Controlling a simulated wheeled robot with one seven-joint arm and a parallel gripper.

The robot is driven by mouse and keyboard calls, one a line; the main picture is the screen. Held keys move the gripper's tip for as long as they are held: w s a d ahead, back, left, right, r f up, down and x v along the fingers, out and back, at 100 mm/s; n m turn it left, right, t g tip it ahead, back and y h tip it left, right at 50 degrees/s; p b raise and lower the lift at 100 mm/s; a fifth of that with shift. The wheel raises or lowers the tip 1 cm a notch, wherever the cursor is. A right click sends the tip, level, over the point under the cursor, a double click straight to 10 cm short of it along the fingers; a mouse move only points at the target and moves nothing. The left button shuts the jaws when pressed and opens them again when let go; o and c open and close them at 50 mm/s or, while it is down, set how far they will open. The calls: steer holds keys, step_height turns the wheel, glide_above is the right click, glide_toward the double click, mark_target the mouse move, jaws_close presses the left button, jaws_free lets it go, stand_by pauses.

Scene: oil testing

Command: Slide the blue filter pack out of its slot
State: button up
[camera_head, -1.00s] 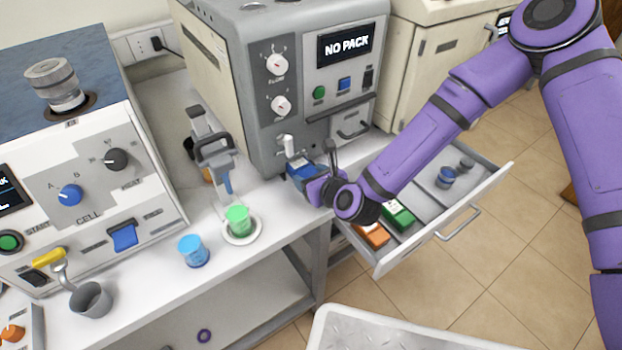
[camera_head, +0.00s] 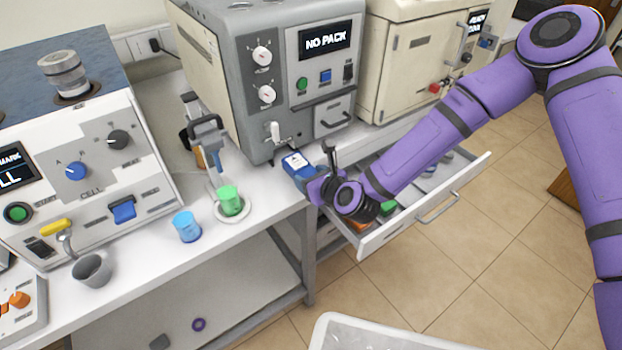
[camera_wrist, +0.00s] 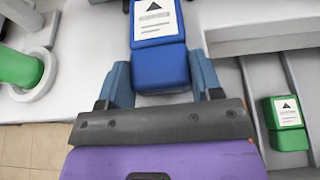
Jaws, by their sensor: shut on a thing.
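The blue filter pack (camera_head: 299,166) has a white label with a black triangle. It is outside the grey machine (camera_head: 225,70), over the white bench in front of the machine's lower front, and I cannot tell if it touches the bench. The machine's display (camera_head: 325,40) reads "NO PACK". My gripper (camera_head: 313,182) is shut on the near end of the blue pack. In the wrist view the pack (camera_wrist: 160,68) sits between the two blue-grey fingers of my gripper (camera_wrist: 162,82), its labelled end pointing away. The slot opening is not clearly visible.
An open drawer (camera_head: 440,205) under my forearm holds a green pack (camera_wrist: 287,125) and an orange one (camera_head: 360,224). A green cup (camera_head: 229,200) on a saucer and a blue cup (camera_head: 187,227) stand to the left. A tray (camera_head: 400,340) lies at the bottom.

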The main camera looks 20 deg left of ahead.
steer(key=shift+d, duration=0.1)
steer(key=o, duration=1.1)
steer(key=shift+s, duration=0.1)
steer(key=v, duration=1)
steer(key=shift+s+d+r, duration=0.2)
steer(key=shift+d, duration=0.05)
